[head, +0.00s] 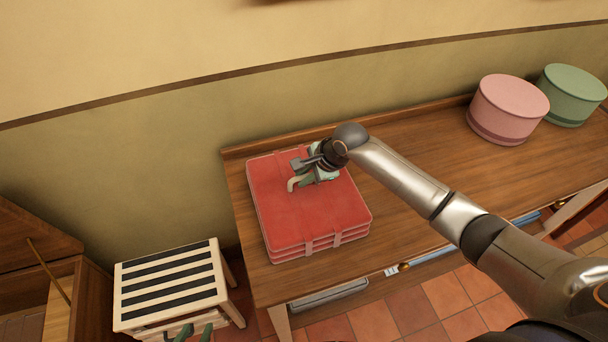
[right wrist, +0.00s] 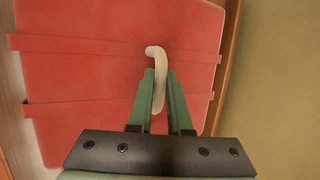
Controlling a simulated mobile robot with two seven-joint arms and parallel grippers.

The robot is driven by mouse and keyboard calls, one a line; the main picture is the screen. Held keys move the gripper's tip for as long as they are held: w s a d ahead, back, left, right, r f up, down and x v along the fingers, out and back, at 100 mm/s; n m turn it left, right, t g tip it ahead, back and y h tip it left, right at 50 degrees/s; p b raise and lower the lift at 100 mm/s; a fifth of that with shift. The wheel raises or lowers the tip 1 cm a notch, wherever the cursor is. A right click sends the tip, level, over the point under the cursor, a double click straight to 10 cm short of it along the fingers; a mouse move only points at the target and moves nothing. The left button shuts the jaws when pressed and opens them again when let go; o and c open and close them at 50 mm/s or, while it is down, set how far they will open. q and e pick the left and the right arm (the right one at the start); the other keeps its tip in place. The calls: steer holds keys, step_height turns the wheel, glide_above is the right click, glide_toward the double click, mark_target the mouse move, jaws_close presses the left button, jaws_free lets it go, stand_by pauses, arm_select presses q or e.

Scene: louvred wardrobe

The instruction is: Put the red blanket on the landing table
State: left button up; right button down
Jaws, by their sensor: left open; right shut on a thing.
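The red blanket (head: 306,212) is a folded, strapped stack with a cream hooked handle (head: 293,184). It appears to lie flat on the left end of the long wooden table (head: 420,150), which I take as the landing table. My right gripper (head: 300,180) is over the blanket's top and shut on the handle. In the right wrist view, the handle (right wrist: 155,55) stands between the green fingers (right wrist: 160,85), with the red blanket (right wrist: 90,80) and its straps below. My left gripper (head: 196,332) is low at the bottom edge, open and partly cut off, in front of the striped stool.
A pink round box (head: 507,108) and a green round box (head: 571,95) stand at the table's far right. The table's middle is clear beneath my right arm. A black-and-white striped stool (head: 170,285) stands left of the table. Wooden furniture (head: 35,265) is at far left.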

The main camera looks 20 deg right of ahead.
steer(key=shift+w+r, duration=0.1)
steer(key=c, duration=1.2)
jaws_free()
steer(key=shift+c, duration=0.2)
steer(key=o, duration=0.4)
steer(key=v, duration=1.2)
